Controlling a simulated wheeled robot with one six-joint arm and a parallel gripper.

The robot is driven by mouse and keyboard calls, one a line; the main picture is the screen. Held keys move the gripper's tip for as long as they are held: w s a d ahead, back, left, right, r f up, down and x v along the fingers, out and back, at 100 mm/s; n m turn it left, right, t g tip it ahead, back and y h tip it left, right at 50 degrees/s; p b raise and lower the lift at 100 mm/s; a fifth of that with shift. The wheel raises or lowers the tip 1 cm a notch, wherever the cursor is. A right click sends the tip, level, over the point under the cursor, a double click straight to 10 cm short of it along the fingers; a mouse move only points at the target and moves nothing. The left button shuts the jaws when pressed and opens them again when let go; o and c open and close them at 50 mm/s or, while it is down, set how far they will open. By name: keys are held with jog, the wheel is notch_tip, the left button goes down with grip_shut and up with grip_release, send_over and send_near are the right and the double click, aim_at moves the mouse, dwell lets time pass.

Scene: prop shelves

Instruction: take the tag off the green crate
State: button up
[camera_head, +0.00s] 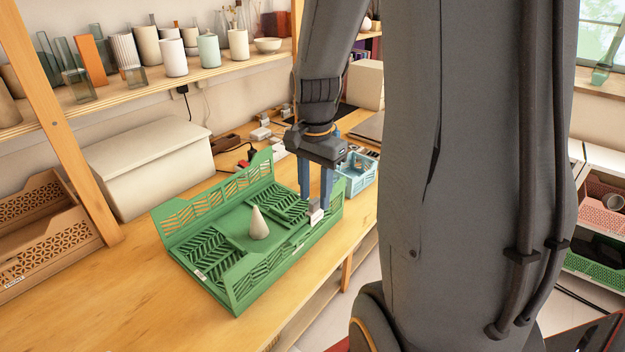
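The green crate (282,264) stands on the wooden table, with low slatted walls and a taller back wall. A small grey and white tag (316,216) sits on the top edge of its front wall, near the right end. My gripper (315,202) points down over that wall. Its two blue fingers are apart, with a visible gap between them. The tag is at the fingertips, between or just below them; I cannot tell whether they touch it. A pale cone-shaped object (258,224) stands inside the crate.
A light blue crate (356,181) stands close behind my gripper, to the right. A brown crate (42,230) and a cream box (150,175) stand at left and behind. A wooden post (70,135) carries a shelf of vases. Bare table lies at front left.

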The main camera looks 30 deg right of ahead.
aim_at(314, 200)
jog(key=shift+f, duration=2.5)
jog(key=shift+c, duration=0.5)
grip_shut()
